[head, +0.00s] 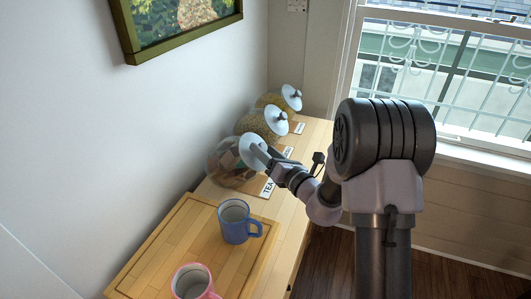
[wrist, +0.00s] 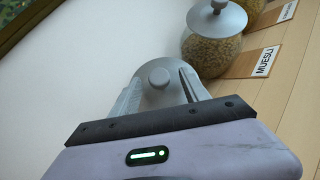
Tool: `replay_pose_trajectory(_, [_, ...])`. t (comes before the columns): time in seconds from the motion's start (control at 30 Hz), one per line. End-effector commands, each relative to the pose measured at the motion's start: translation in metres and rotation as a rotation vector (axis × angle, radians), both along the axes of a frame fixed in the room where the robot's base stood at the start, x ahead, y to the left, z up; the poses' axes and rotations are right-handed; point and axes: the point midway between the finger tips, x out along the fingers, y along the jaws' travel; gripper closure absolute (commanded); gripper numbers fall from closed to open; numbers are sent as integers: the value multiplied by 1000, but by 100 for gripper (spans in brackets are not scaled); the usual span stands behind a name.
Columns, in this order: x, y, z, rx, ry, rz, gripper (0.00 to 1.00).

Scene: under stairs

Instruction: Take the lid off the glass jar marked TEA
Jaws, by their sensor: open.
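The glass jar marked TEA (head: 228,168) is the nearest of a row of jars on the wooden counter, with brownish contents and a TEA card (head: 268,187) beside it. Its round grey lid (head: 250,145) is on the jar. The lid also shows in the wrist view, with its round knob (wrist: 159,77). My gripper (head: 264,151) is at the lid. In the wrist view my gripper (wrist: 160,88) is open, one finger on each side of the knob. Whether the fingers touch the knob I cannot tell. The jar's body is hidden below the lid there.
The muesli jar (wrist: 212,50) stands close behind, with a third lidded jar (head: 268,101) beyond. A blue mug (head: 234,224) and a pink mug (head: 190,283) stand on a wooden board (head: 165,243) in front. The wall is close on the left.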

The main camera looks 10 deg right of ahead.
Motion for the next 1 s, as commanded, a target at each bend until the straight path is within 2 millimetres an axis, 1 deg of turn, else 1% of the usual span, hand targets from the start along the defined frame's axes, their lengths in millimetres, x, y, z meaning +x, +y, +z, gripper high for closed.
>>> replay_pose_trajectory(0.07, [3,1,0,0,0,0,46])
replay_pose_trajectory(0.27, [3,1,0,0,0,0,46])
replay_pose_trajectory(0.37, [3,1,0,0,0,0,64])
replay_pose_trajectory(0.4, [3,1,0,0,0,0,72])
replay_pose_trajectory(0.47, [3,1,0,0,0,0,84])
replay_pose_trajectory(0.5, [3,1,0,0,0,0,92])
replay_pose_trajectory(0.53, [3,1,0,0,0,0,97])
replay_pose_trajectory(0.57, [3,1,0,0,0,0,100])
replay_pose_trajectory(0.6, [3,1,0,0,0,0,100])
replay_pose_trajectory(0.63, [3,1,0,0,0,0,74])
replay_pose_trajectory(0.77, [3,1,0,0,0,0,100])
replay_pose_trajectory(1.0, [3,1,0,0,0,0,100])
